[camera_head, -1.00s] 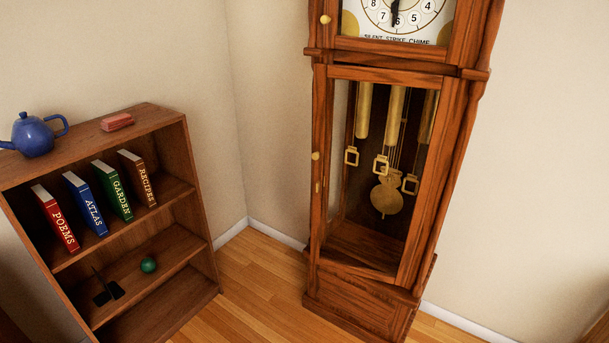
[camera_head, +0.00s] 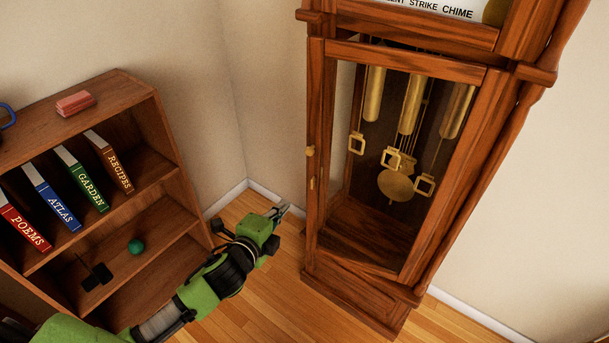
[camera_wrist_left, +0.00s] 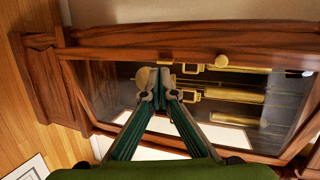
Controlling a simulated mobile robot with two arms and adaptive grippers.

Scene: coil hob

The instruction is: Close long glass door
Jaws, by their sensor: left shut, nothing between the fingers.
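The long glass door (camera_head: 405,58) is the tall wooden-framed pane on the lower case of the grandfather clock (camera_head: 360,305). Its round brass knob (camera_head: 310,151) is on the left edge, with a small brass piece below it. The door stands at or near its frame; I cannot tell how wide any gap is. My left gripper (camera_head: 282,208) is shut and empty, left of the door's lower left edge. In the left wrist view, its fingers (camera_wrist_left: 160,95) point at the glass, with the knob (camera_wrist_left: 221,61) to their right. My right gripper is not in view.
Wood floor (camera_head: 240,300) lies open between shelf and clock.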

